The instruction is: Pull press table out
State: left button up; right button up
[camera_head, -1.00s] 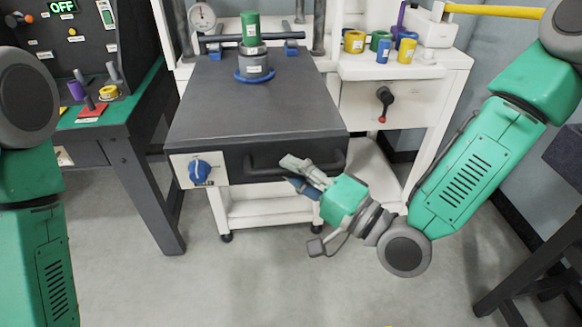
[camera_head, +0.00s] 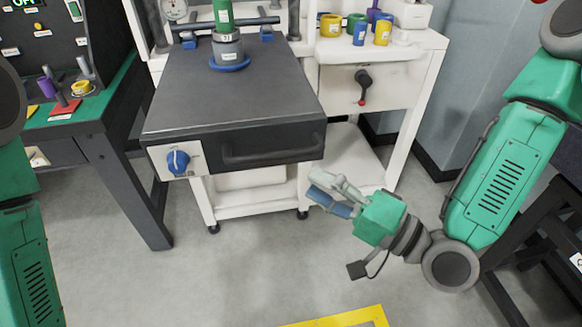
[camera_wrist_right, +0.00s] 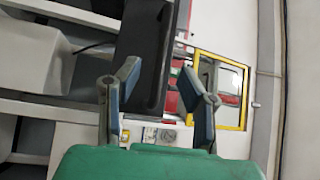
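The press table (camera_head: 225,85) is a dark grey slab with a black front, standing out in front of the white press frame in the head view. Its black bar handle (camera_head: 272,156) is on the front, right of a white panel with a blue knob (camera_head: 178,162). My right gripper (camera_head: 318,186) is below and right of the handle, apart from it. In the right wrist view its fingers (camera_wrist_right: 160,78) are spread, with a dark shape beyond them; I cannot tell whether they touch it. My left arm shows at the left edge; its gripper is out of view.
A green and grey cylinder (camera_head: 227,45) stands on a blue ring on the table. A white side cabinet (camera_head: 385,80) has a red-tipped crank (camera_head: 363,88) and coloured rings. A green-topped bench (camera_head: 90,115) stands left. Floor in front is clear, with yellow marking (camera_head: 345,318).

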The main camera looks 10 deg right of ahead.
jog(key=shift+v, duration=1.55)
